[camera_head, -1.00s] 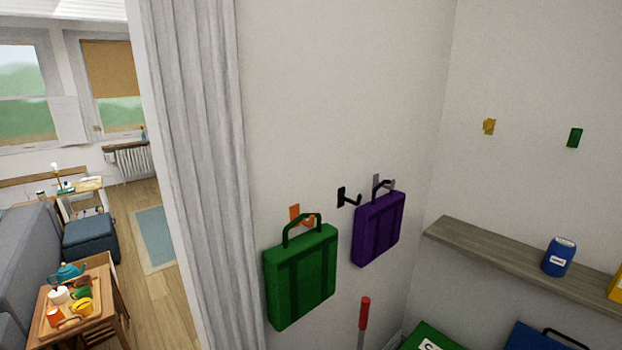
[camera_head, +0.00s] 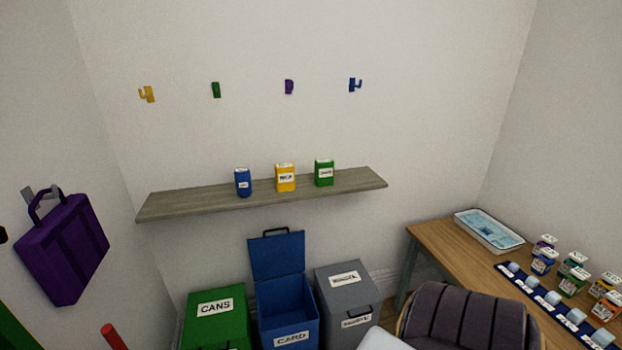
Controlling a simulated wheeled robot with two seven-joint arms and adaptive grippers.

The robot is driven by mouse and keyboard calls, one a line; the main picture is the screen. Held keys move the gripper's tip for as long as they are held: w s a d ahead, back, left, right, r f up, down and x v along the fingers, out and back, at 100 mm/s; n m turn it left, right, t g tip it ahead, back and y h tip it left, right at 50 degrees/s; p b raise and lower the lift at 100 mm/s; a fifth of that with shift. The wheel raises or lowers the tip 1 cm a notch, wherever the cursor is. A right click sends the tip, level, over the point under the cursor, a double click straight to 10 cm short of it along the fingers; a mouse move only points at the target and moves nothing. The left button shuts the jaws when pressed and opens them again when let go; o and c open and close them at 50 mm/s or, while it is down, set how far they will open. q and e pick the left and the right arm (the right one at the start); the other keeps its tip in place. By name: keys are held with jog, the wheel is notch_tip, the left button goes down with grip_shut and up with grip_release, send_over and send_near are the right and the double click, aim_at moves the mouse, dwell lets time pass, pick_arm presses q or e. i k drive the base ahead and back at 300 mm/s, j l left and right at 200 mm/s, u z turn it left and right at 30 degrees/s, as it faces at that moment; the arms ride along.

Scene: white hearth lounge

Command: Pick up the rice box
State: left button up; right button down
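Three labelled containers stand upright on a grey wooden wall shelf (camera_head: 165,208). A yellow box (camera_head: 285,183) is in the middle; its small label is blurred and may read RICE. A blue rounded container (camera_head: 243,182) stands to its left, and a green box (camera_head: 324,177) to its right. Their labels are too small to read surely. The boxes stand apart with small gaps. Neither of my grippers is in view.
Below the shelf stand a green CANS bin (camera_head: 216,330), an open blue CARD bin (camera_head: 285,312) and a grey bin (camera_head: 347,285). A purple bag (camera_head: 62,250) hangs at left.

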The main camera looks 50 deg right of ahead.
aim_at(285, 172)
jog(key=z, duration=1.45)
jog(key=i+l+u, duration=0.1)
jog(key=i+l, duration=0.2)
jog(key=l, duration=0.2)
jog(key=u, duration=0.05)
